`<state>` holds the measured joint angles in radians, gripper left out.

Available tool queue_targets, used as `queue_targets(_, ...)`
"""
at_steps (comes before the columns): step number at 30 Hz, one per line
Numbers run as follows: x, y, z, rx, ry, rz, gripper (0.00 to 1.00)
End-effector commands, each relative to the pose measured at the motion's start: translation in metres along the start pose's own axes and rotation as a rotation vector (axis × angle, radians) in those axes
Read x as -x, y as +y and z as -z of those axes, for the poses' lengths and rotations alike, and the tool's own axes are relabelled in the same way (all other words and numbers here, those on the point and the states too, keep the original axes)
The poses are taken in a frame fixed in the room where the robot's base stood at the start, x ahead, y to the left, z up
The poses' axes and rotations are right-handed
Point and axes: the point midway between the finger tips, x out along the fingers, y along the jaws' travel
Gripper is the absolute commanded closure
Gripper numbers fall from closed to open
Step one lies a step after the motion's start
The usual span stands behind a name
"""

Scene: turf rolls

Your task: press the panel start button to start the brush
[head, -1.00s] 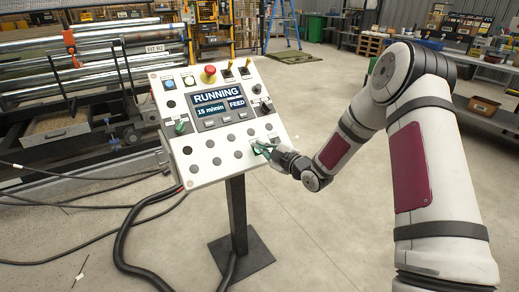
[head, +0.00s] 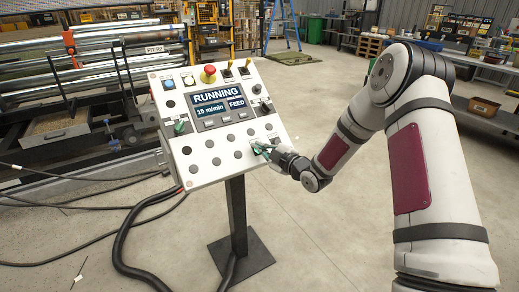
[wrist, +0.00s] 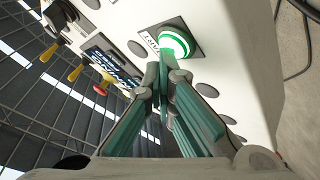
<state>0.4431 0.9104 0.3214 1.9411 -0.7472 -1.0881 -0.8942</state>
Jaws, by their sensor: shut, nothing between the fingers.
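The control panel (head: 205,160) is a tilted white box on a black post. Its screen (head: 217,102) reads RUNNING, 15 m/min and FEED. In the wrist view, a round green button with a bright white ring (wrist: 176,41) sits on a dark square plate with a small label beside it. My gripper (head: 263,148) is at the panel's lower right and hides that button in the head view. In the wrist view my gripper (wrist: 165,62) has its green fingers together and empty, their tips right by the button's lower edge. I cannot tell whether they touch it.
A red emergency stop (head: 208,73) and yellow-tipped toggles (head: 245,63) stand along the panel's top. A green knob (head: 180,126) is at its left. Black cables (head: 125,235) run on the floor at left. A roller machine (head: 85,85) stands behind. Floor right of the post is clear.

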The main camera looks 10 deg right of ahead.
Motion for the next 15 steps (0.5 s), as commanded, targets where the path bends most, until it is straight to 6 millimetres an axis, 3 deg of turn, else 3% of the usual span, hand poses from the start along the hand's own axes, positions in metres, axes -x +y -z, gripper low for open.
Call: queue_targets(15,0.012,0.009,0.009,0.0,0.0,0.0,1.0)
